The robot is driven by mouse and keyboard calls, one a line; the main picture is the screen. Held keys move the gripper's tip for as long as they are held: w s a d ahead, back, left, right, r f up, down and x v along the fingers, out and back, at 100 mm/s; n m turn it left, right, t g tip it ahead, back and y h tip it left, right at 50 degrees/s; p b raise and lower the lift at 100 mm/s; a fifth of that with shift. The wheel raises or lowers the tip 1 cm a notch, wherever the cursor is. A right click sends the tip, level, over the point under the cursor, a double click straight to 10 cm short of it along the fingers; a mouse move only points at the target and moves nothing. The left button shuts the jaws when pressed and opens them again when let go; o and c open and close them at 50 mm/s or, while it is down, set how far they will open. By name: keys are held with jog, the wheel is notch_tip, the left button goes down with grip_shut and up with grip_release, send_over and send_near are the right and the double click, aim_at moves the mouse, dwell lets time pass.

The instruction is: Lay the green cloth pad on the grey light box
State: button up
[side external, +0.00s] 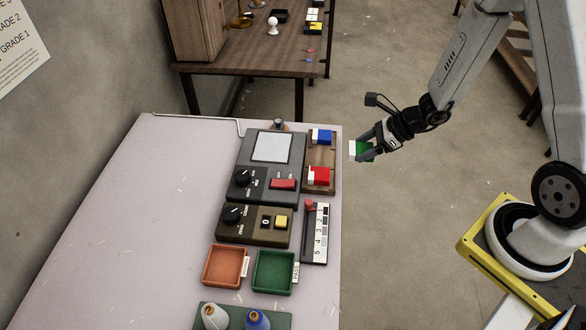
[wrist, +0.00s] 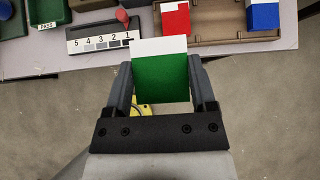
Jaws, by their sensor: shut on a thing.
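My gripper (side external: 366,151) is shut on the green cloth pad (side external: 362,149), which has a white strip along its outer edge. In the wrist view the green pad (wrist: 161,78) sits between the two fingers of my gripper (wrist: 163,85). In the side view the pad is held in the air just past the table's right edge, beside the wooden tray. The grey light box (side external: 268,180) stands on the table to the left of the tray. Its pale screen (side external: 272,147) is bare, with a black knob and a red switch below it.
A wooden tray (side external: 320,158) with a blue-and-white pad (side external: 321,137) and a red-and-white pad (side external: 318,176) lies between my gripper and the light box. A numbered slider strip (side external: 315,236), an orange tray (side external: 225,266) and a green tray (side external: 274,272) lie nearer. The table's left side is clear.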

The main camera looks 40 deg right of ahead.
dwell(0.4)
jog(key=shift+w+a, duration=0.25)
jog(key=shift+w, duration=0.3)
jog(key=w+a+r, duration=0.2)
jog(key=w+a, duration=0.5)
jog(key=w, duration=0.3)
jog(key=shift+r, duration=0.1)
send_over(276, 147)
jog(key=f, duration=0.5)
jog(key=s+f, duration=0.1)
jog(key=f, duration=0.2)
jog(key=shift+f, duration=0.2)
jog(key=shift+w+f, duration=0.45)
jog(key=shift+w+f, duration=0.1)
